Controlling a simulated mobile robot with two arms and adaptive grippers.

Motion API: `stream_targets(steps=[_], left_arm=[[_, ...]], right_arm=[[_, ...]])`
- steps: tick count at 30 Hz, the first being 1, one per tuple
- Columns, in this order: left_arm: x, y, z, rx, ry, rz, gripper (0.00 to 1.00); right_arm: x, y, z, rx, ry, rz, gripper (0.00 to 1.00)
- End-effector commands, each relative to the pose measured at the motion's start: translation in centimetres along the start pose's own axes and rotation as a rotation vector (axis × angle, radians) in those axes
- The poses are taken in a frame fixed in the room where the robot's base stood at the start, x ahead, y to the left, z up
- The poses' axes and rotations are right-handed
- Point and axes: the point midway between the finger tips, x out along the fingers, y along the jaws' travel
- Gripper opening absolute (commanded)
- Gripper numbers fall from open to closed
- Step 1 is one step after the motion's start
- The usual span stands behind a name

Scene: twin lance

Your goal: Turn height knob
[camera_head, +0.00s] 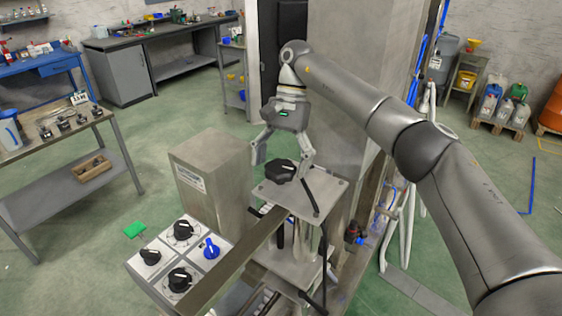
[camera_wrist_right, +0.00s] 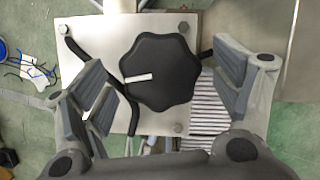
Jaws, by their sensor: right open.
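The height knob is a black lobed knob (camera_head: 281,171) on a square metal plate (camera_head: 322,192). In the right wrist view the knob (camera_wrist_right: 162,72) carries a white pointer mark aimed left, and the metal plate (camera_wrist_right: 85,40) lies beneath it. My right gripper (camera_head: 281,164) is open above the plate. In the right wrist view its fingers (camera_wrist_right: 165,95) stand to the left and right of the knob, with gaps on both sides. My left gripper is not in view.
A control panel with several black knobs and a blue knob (camera_head: 210,248) sits at lower left. A grey metal box (camera_head: 215,180) stands left of the plate. A tall metal cabinet (camera_head: 345,90) rises close behind my right gripper. A black cable hangs off the plate.

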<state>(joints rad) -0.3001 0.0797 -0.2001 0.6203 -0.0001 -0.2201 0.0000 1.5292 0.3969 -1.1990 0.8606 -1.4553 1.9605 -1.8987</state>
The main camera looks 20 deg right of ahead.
Motion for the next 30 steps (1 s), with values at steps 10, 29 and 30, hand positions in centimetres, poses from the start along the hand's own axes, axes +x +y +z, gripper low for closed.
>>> stream_targets(steps=[10,29,30], left_arm=[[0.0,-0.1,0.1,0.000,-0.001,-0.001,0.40],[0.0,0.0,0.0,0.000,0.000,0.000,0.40],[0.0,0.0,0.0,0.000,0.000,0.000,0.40]], right_arm=[[-1.9,-0.1,0.0,0.001,0.001,-0.001,0.84],[-7.2,-0.1,0.0,0.000,-0.001,0.002,0.84],[-7.3,-0.1,0.0,0.000,0.000,0.001,0.84]])
